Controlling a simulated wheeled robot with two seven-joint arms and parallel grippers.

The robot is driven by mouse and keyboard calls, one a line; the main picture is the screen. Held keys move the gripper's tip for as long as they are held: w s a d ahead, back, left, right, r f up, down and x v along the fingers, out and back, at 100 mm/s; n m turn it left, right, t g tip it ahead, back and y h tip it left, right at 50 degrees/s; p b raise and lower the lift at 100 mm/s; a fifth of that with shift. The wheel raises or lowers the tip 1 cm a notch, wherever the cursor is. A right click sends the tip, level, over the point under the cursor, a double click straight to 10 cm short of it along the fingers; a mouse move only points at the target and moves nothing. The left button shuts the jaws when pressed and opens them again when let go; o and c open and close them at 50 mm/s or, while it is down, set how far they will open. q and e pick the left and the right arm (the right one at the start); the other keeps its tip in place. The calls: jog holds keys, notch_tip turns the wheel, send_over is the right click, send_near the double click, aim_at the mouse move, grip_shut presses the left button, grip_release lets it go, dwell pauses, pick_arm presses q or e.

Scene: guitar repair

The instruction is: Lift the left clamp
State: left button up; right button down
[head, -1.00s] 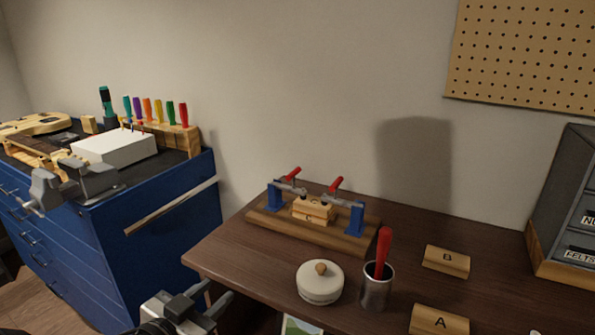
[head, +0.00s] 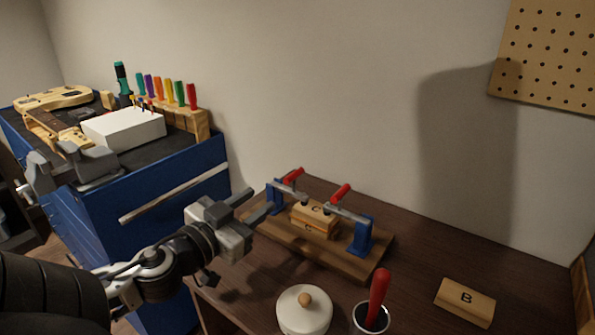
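The left clamp (head: 277,194) has a blue post, a grey arm and a red handle (head: 293,175). It stands at the left end of a wooden base board (head: 338,262) on the desk, its arm reaching over the wooden blocks marked C (head: 315,215). The right clamp (head: 360,237) has the same form, with its red handle (head: 341,193) above the blocks. My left gripper (head: 254,204) is open and empty, just left of the left clamp's post, its fingers pointing toward it. A small gap or contact there cannot be told. My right gripper is out of view.
A white lidded pot (head: 304,312) and a metal cup (head: 369,318) with a red-handled tool (head: 378,290) stand in front of the board. Block B (head: 465,299) lies at the right. A blue cabinet (head: 176,182) with tools and a vise is at the left.

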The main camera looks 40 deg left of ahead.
aim_at(294, 175)
pick_arm(q)
jog(key=w, duration=0.4)
jog(key=w+a, duration=0.1)
jog(key=w, duration=0.7)
jog(key=shift+w+a, duration=0.25)
jog(key=shift+w, duration=0.15)
jog(key=shift+f, duration=0.1)
jog(key=shift+c, duration=0.3)
grip_shut()
